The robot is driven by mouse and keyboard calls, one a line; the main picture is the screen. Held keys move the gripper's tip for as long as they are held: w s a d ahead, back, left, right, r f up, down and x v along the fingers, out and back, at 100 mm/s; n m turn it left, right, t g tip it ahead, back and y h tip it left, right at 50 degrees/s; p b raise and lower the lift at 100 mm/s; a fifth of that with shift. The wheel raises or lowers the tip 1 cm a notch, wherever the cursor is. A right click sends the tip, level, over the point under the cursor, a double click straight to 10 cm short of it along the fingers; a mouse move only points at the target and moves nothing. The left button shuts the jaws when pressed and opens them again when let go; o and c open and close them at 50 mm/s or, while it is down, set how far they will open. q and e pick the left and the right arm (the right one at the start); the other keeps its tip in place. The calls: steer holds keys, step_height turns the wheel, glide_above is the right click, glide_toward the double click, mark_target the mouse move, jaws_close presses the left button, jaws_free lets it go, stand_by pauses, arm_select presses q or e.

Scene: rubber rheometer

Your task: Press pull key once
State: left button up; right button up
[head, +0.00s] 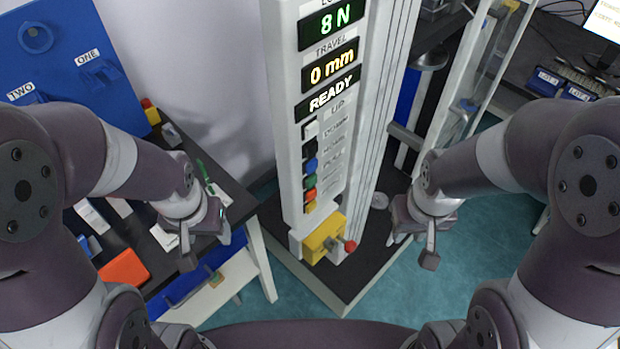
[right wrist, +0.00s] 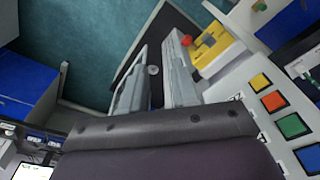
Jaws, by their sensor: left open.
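The machine's column (head: 280,110) stands in the middle of the head view. Its displays read 8 N, 0 mm and READY. Below them is a column of keys: white (head: 311,130), black (head: 310,148), blue (head: 311,165), green (head: 309,182), orange (head: 309,195) and yellow (head: 310,207). Their labels are too small to read, so I cannot tell which is the pull key. My right gripper (head: 414,248) is right of the column, apart from the keys; in the right wrist view its fingers (right wrist: 154,85) are apart and empty. My left gripper (head: 207,245) is open and empty, left of the column.
A yellow box with a red knob (head: 350,245) sits low on the column; it also shows in the right wrist view (right wrist: 212,48). A dark table (head: 240,205) with an orange item (head: 124,268) is at left. A blue board (head: 70,60) stands behind it.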

steer(key=shift+d, duration=0.15)
jaws_close()
